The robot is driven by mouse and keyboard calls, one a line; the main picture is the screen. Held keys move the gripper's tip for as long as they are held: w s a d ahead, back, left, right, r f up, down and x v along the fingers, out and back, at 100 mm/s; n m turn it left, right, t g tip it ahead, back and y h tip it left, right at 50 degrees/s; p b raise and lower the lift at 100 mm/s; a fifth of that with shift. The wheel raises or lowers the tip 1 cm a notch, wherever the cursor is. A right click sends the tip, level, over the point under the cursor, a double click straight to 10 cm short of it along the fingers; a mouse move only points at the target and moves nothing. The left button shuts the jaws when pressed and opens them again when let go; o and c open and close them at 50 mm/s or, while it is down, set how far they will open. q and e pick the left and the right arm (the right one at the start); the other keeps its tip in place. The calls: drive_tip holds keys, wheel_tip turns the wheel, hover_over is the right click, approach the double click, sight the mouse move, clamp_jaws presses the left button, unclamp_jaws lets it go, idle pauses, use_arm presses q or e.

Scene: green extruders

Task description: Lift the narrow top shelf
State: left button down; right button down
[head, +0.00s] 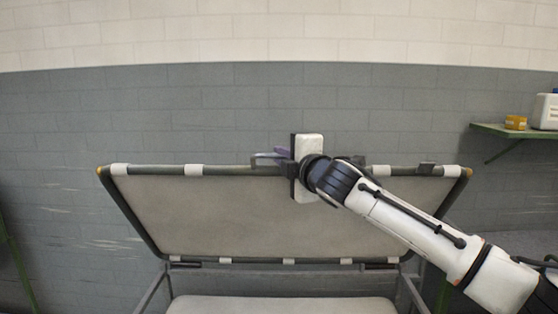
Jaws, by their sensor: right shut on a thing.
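The narrow top shelf (200,215) is a pale grey panel in a dark tubular frame with white bands and yellow corner caps. It stands tilted up, its long upper rail raised and its lower edge along the hinge line of the frame beneath. My left gripper is not in view.
Below the raised shelf is a lower pale surface (285,305) within side rails. A wall shelf (500,130) at the right holds a yellow box (515,122) and a white container (546,112). A grey and white brick wall stands behind.

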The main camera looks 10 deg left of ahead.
drive_tip(key=shift+f, duration=0.1)
drive_tip(key=c, duration=1.8)
unclamp_jaws()
drive_tip(key=shift+s+f, duration=0.1)
drive_tip(key=shift+r+b+v, duration=0.15)
drive_tip(key=shift+b+v, duration=0.5)
drive_tip(key=shift+v, duration=1.9)
drive_tip(key=shift+r+b+v, duration=0.15)
drive_tip(key=shift+b+v, duration=0.5)
drive_tip(key=shift+v, duration=1.95)
